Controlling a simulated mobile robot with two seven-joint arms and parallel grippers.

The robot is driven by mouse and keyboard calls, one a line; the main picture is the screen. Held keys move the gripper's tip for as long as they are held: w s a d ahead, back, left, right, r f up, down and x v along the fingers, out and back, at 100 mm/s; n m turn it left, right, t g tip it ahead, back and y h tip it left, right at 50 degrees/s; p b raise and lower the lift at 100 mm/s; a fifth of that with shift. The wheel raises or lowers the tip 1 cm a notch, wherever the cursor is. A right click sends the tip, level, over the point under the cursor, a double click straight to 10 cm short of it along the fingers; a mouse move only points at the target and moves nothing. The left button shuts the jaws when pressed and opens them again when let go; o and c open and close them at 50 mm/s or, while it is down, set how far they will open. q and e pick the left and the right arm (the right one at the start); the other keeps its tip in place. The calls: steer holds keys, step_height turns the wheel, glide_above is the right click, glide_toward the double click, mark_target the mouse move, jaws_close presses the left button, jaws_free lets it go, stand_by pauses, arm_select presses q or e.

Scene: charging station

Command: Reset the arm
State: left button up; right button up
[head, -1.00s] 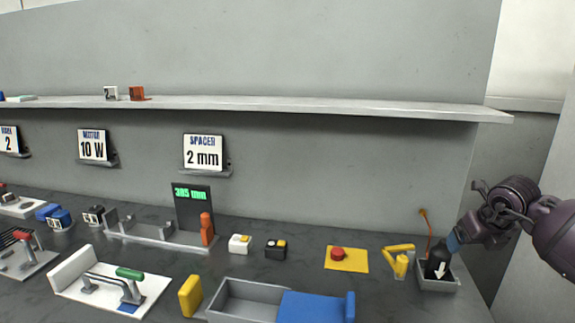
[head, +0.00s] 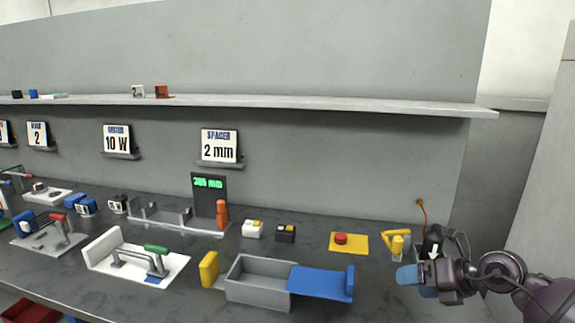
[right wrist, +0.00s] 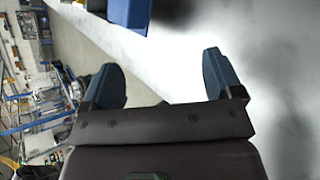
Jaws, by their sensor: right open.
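Behind the gripper stands a black piece with a white arrow (head: 433,246), partly hidden. My left gripper is not in view.
A grey box (head: 258,289) with a blue lid (head: 320,284) sits at the front centre. Left of it are a yellow block (head: 209,268) and a white fixture with a green handle (head: 172,270). A shelf (head: 330,103) runs above. The bench front at right looks clear.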

steer(key=s+a+r+m+t+y, duration=0.2)
steer(key=s+a+m+t+y, duration=0.1)
steer(key=s+a+m+t, duration=0.45)
steer(key=s+d+f+m+h, duration=0.55)
steer(key=m+h, duration=0.25)
steer(key=m, duration=0.3)
steer(key=s+d+f+m+h, duration=0.55)
steer(key=m+h, duration=0.25)
steer(key=m, duration=0.4)
steer(key=s+a+f+m+g+y, duration=0.1)
steer(key=s+f+m+g, duration=0.2)
steer(key=s, duration=0.4)
steer(key=s+a+f+m+g+y, duration=0.1)
steer(key=s+a+f+g, duration=0.1)
steer(key=s+g, duration=0.4)
steer(key=s+a+f+m+g+y, duration=0.1)
steer(key=s+f+g+y, duration=0.15)
steer(key=s, duration=0.55)
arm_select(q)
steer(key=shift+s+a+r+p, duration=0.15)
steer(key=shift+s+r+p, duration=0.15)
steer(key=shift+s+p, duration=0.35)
arm_select(e)
steer(key=w+f+t, duration=0.5)
steer(key=w+t, duration=0.3)
steer(key=shift+w+f+n, duration=0.3)
steer(key=shift+f+n, duration=0.05)
steer(key=shift+f, duration=0.05)
